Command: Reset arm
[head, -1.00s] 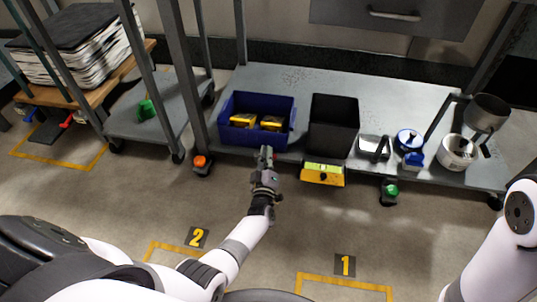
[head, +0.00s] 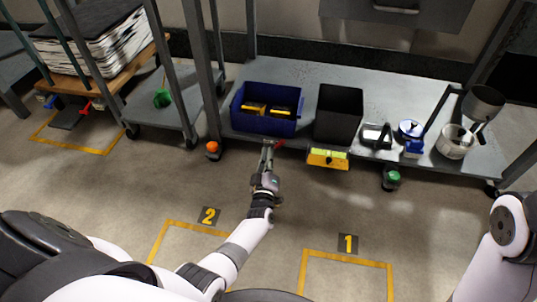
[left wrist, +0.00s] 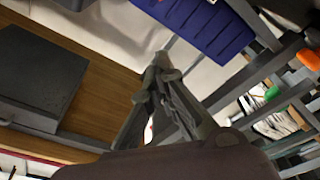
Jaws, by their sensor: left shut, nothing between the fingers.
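My left gripper (head: 267,146) is shut and empty. In the head view it points at the trolley's lower shelf, just in front of the blue bin (head: 240,119). I cannot tell from this view how high it is. The left wrist view shows its closed dark fingers (left wrist: 160,66), with the blue bin (left wrist: 205,28) beyond them at the top. My right gripper is out of view; only part of the right arm shows at the right edge of the head view.
The grey shelf (head: 300,77) also holds a black bin (head: 338,125) and a white pot (head: 453,148). A yellow box (head: 327,158) is at its front edge. A papers stack (head: 88,45) stands on the left cart. The floor before the trolley is clear, with taped squares.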

